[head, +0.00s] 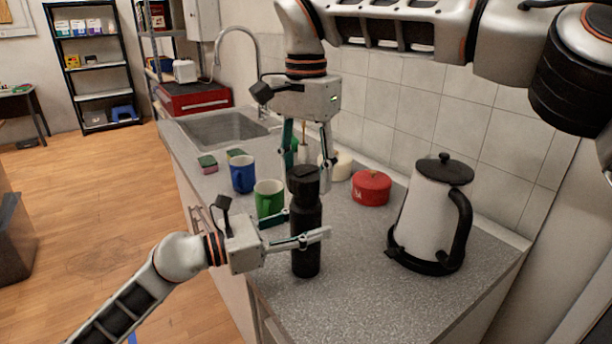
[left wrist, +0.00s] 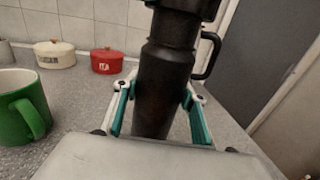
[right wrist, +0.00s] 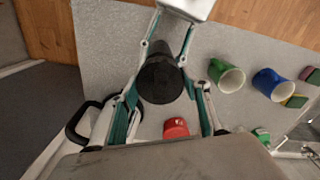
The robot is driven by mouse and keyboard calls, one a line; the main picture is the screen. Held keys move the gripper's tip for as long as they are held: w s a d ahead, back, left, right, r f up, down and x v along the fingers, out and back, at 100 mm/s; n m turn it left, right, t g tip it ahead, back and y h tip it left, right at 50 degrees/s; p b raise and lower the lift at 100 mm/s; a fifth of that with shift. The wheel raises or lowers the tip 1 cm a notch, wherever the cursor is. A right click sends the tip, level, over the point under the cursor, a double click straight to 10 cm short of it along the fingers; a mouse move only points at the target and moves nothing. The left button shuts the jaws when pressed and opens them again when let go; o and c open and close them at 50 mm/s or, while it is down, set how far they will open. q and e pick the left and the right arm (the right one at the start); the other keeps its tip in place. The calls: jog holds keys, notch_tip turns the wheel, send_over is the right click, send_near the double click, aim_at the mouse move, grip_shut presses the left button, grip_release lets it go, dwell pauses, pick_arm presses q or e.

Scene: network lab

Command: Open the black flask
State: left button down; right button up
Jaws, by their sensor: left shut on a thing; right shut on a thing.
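The black flask (head: 306,240) stands upright on the grey counter, with its dark lid (head: 303,181) at the top. My left gripper (head: 305,228) is shut around the flask's body from the side. The left wrist view shows the flask (left wrist: 165,85) between the two fingers. My right gripper (head: 306,176) comes down from above and is shut on the lid. In the right wrist view the round lid (right wrist: 160,80) lies between its fingers and hides most of the flask. I cannot tell whether the lid is loosened.
A green mug (head: 268,198) and a blue mug (head: 242,174) stand left of the flask. A red pot (head: 371,188), a cream pot (head: 341,165) and a white kettle (head: 430,215) stand behind and right. Sponges (head: 208,164) lie near the sink (head: 222,128). The front right counter is clear.

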aim_at(306, 173)
jog(key=shift+r, duration=0.1)
jog(key=shift+r, duration=1.95)
pick_arm(q)
jog(key=c, duration=1.1)
grip_release()
jog(key=shift+a, duration=0.1)
